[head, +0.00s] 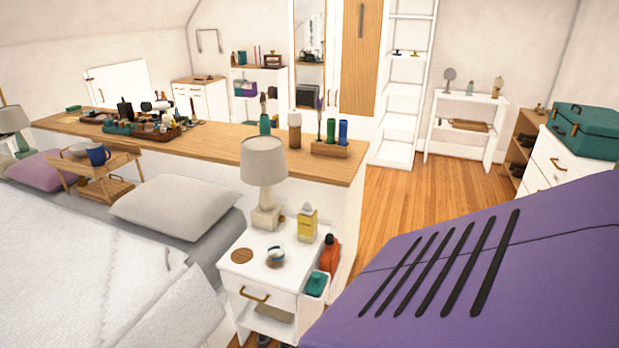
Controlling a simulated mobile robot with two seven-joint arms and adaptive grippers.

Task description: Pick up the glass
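A small, round, clear-looking vessel (275,257) stands on the white nightstand (241,268) beside the bed. It looks like the glass, but it is small and its details are unclear. A brown round coaster (242,256) lies just to its left, apart from it. A lamp (264,180) stands behind it, and a yellow bottle (307,222) stands behind it to the right. Neither of my grippers is in view.
A large purple surface with black strips (480,270) fills the near right; I cannot tell what it is. The bed (90,270) fills the left. A long wooden-topped unit (205,140) runs behind. Open wood floor (430,195) shows farther right.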

